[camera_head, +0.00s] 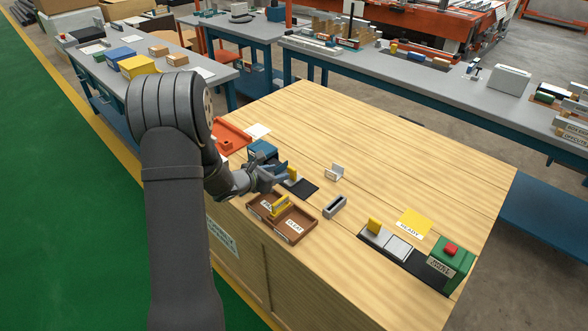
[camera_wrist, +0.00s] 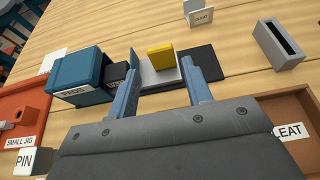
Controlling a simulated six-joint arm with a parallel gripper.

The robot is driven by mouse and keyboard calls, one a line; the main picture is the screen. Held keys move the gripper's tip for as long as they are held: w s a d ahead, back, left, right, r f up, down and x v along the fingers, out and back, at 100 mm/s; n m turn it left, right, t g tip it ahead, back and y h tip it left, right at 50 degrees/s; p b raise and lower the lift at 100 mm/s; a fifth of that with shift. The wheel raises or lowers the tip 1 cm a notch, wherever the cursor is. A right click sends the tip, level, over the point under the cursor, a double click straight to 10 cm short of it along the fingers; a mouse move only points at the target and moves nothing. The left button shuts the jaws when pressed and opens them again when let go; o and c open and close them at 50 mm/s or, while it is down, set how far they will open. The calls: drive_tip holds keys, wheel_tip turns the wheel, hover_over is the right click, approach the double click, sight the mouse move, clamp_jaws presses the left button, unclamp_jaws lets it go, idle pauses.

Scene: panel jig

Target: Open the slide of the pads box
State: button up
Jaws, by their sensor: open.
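The teal pads box (camera_wrist: 75,78), labelled PADS, stands left of my gripper in the wrist view. It also shows in the head view (camera_head: 262,148). A pale grey slide plate (camera_wrist: 158,78) with an upright yellow handle block (camera_wrist: 160,56) lies to its right on a black base (camera_wrist: 197,62). A small dark block (camera_wrist: 114,76) sits between box and plate. My gripper (camera_wrist: 160,64) is open, its fingers on either side of the yellow handle in the picture. I cannot tell whether they touch it. In the head view my gripper (camera_head: 280,173) partly hides the slide.
A brown tray (camera_head: 310,229) with a yellow part and a CLEAT label is close in front of my gripper. An orange jig tray (camera_head: 234,136) lies left. A grey slotted block (camera_head: 335,206) and a green box (camera_head: 449,263) with a red button stand right. The table's far middle is clear.

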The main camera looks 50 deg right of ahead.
sight(290, 169)
drive_tip(key=x, duration=1)
drive_tip(key=shift+c, duration=0.3)
